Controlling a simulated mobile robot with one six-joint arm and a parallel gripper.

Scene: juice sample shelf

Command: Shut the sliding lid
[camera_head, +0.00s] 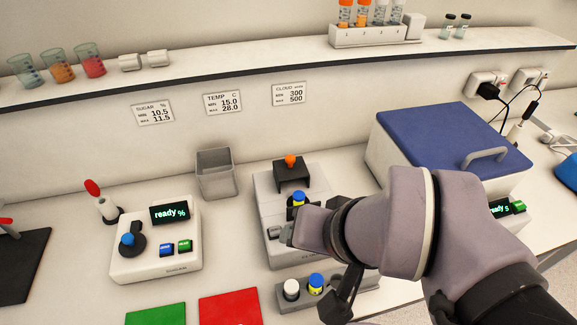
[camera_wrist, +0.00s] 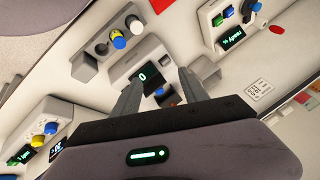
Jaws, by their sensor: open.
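The dark lid (camera_head: 291,177) with an orange knob sits at the back of the grey middle instrument (camera_head: 280,259). My gripper (camera_head: 288,234) is over the instrument's front part, close to the vial and apart from the lid. In the wrist view my gripper (camera_wrist: 158,92) is open, its fingers spread over the instrument with its lit display (camera_wrist: 150,75). An orange spot shows between the fingers there. My wrist hides the instrument's right side in the head view.
A rack (camera_head: 266,294) with capped vials stands in front of the instrument. A white meter (camera_head: 155,245) stands left, a grey bin (camera_head: 216,174) behind left, and a box with a blue lid (camera_head: 450,140) right. Green and red mats (camera_head: 230,309) lie at the front.

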